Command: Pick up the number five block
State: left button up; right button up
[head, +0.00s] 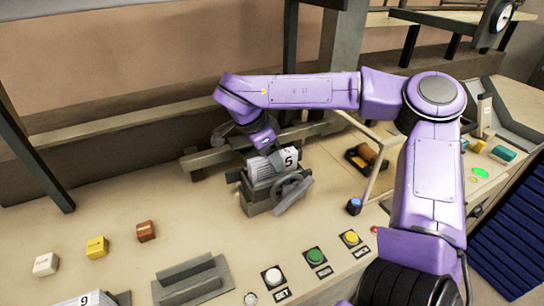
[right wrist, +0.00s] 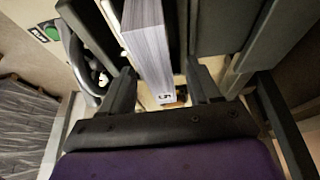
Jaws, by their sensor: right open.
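The number five block (head: 285,161) is white with fine lines along its side and a dark 5 on its end. In the right wrist view the block (right wrist: 148,42) stands between the two open fingers (right wrist: 160,76), with visible gaps on both sides. My left gripper is not in view.
White, yellow and brown small blocks (head: 96,247) lie at the left. A block marked 9 (head: 80,299) is at the bottom left. Several push buttons (head: 315,256) line the front. An orange item in a dark tray (head: 362,156) is right of the holder. Rails (head: 215,157) run behind it.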

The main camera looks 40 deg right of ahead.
jog(key=shift+d+f, duration=0.2)
jog(key=shift+f, duration=0.25)
jog(key=shift+s+d+f, duration=0.1)
jog(key=shift+s+f, duration=0.05)
jog(key=shift+s, duration=0.05)
jog(key=shift+w, duration=0.1)
jog(key=shift+f, duration=0.25)
grip_shut()
